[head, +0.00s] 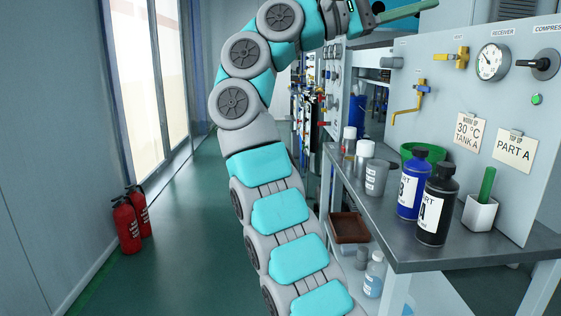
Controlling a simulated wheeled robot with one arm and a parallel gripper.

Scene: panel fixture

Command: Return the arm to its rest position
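My arm, grey and teal, rises from the bottom middle of the head view and bends over to the right at the top edge. My gripper (372,16) is at its dark end, small and partly cut off, high in front of the panel. A dull green bar (408,11) sticks out to the right from this end. I cannot tell whether it is held or is behind the gripper. The fingers do not show clearly.
The grey shelf (440,253) holds a blue bottle (409,190), a black bottle (436,212), a grey cup (376,178) and a white holder (479,213). A gauge (491,62) is on the panel. Fire extinguishers (127,226) stand left. The green floor between is clear.

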